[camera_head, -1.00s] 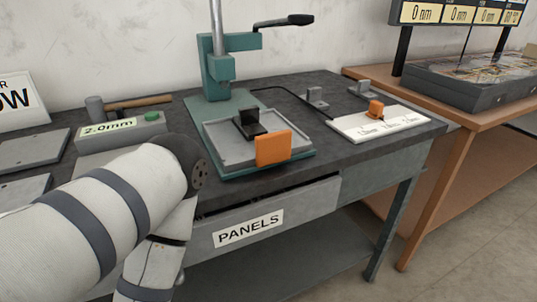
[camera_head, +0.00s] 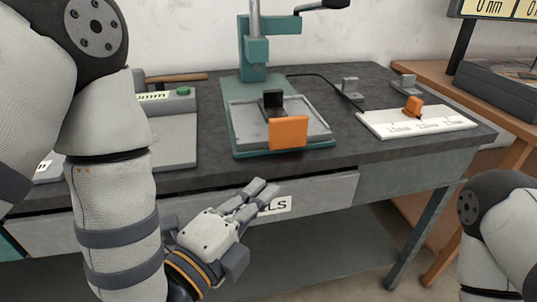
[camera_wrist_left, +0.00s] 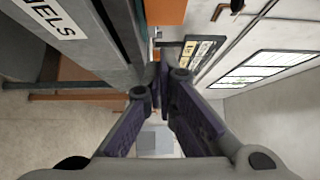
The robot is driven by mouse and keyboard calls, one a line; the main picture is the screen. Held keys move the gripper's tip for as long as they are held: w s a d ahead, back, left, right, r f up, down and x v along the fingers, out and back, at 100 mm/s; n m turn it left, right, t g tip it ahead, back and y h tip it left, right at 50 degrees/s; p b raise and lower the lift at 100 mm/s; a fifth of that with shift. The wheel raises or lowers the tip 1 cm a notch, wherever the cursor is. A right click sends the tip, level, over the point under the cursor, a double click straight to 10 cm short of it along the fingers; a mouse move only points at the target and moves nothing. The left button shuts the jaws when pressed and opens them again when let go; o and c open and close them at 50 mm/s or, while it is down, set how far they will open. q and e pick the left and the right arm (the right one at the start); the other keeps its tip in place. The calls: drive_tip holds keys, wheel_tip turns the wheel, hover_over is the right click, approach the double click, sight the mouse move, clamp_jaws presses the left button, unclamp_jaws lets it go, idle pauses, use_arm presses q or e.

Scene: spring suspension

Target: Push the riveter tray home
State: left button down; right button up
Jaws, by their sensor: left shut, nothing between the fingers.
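The riveter tray (camera_head: 247,129) is a shallow grey tray on the teal riveter base (camera_head: 238,152). An orange plate (camera_head: 288,133) stands upright at its front edge, and a black block (camera_head: 273,104) sits inside it. The teal press (camera_head: 255,60) rises behind it. My left gripper (camera_head: 263,190) is shut and empty, in front of the bench and below the orange plate, apart from it. In the left wrist view the shut fingers (camera_wrist_left: 160,85) point past the bench front, with an orange surface (camera_wrist_left: 166,10) at the top. My right gripper is out of view.
The PANELS drawer front (camera_head: 330,194) lies behind my left fingers, which partly cover its label. A white board with an orange piece (camera_head: 413,104) lies on the right of the bench. A gauge block with a green button (camera_head: 183,91) is on the left.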

sight(275, 142)
use_arm(q)
drive_tip(key=shift+w+d+f+b, duration=0.15)
drive_tip(key=shift+w+d, duration=0.3)
drive_tip(key=shift+w, duration=1.55)
drive_tip(key=shift+w+d+r+b, duration=0.15)
drive_tip(key=shift+w+d, duration=0.35)
drive_tip(key=shift+w, duration=1.55)
drive_tip(key=shift+w+d+f+b, duration=0.15)
drive_tip(key=shift+w+d, duration=0.3)
drive_tip(key=shift+w, duration=1.55)
drive_tip(key=w, duration=0.2)
drive_tip(key=w+a, duration=0.1)
drive_tip(key=w, duration=0.1)
drive_tip(key=shift+a, duration=0.15)
